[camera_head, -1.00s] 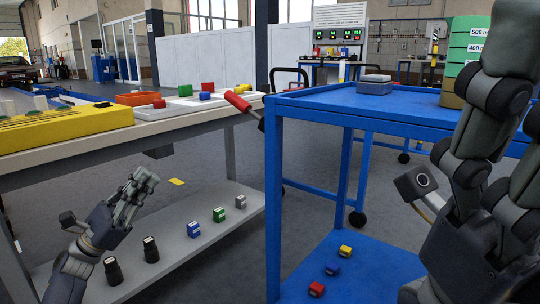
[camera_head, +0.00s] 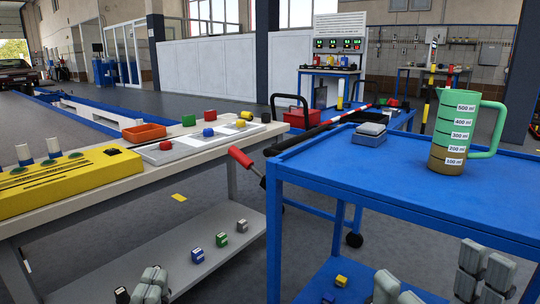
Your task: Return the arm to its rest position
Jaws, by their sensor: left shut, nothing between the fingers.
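The tips of my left gripper (camera_head: 151,286) show at the bottom left edge, in front of the lower shelf of the grey workbench. Its fingers are together with nothing between them. My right gripper (camera_head: 436,284) shows at the bottom right, over the blue cart's lower shelf. Its finger blocks stand well apart, with no object seen between them. The rest of both hands and arms is below the picture, so I cannot see their full pose.
A grey workbench (camera_head: 78,213) on the left holds a yellow block panel (camera_head: 68,180). A blue cart (camera_head: 340,172) on the right carries a green measuring jug (camera_head: 463,128) and a grey box (camera_head: 369,134). A red handle (camera_head: 240,157) sticks out between them. Small blocks lie on the lower shelves.

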